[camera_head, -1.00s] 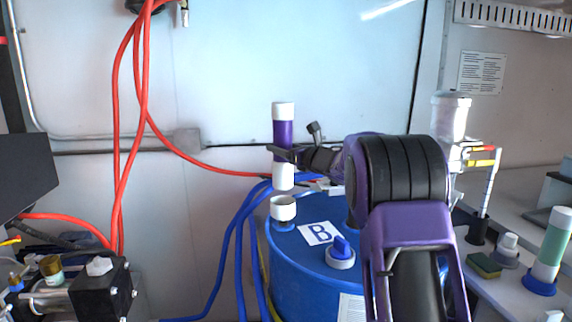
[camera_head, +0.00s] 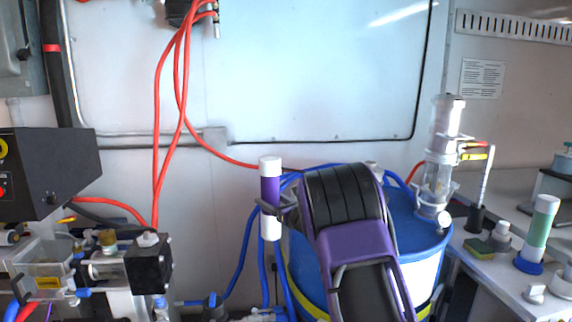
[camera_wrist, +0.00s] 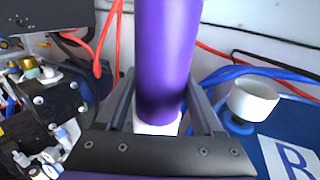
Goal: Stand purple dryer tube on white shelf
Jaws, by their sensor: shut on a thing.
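The purple dryer tube (camera_head: 270,190), with white ends, stands upright in the air left of the blue drum. My gripper (camera_head: 271,208) is shut around its lower purple part. In the wrist view the tube (camera_wrist: 165,50) rises between the fingers of my gripper (camera_wrist: 164,105), its top out of frame. A white shelf (camera_head: 508,292) runs along the right side, far from the tube. A green tube (camera_head: 540,228) with white ends stands there in a blue base.
The blue drum (camera_head: 428,240) stands behind my arm. A white cup (camera_wrist: 253,99) sits on it in the wrist view. The shelf also holds a sponge (camera_head: 479,248), small white fittings (camera_head: 534,293) and a black holder (camera_head: 475,219). Pump equipment (camera_head: 100,265) stands at left.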

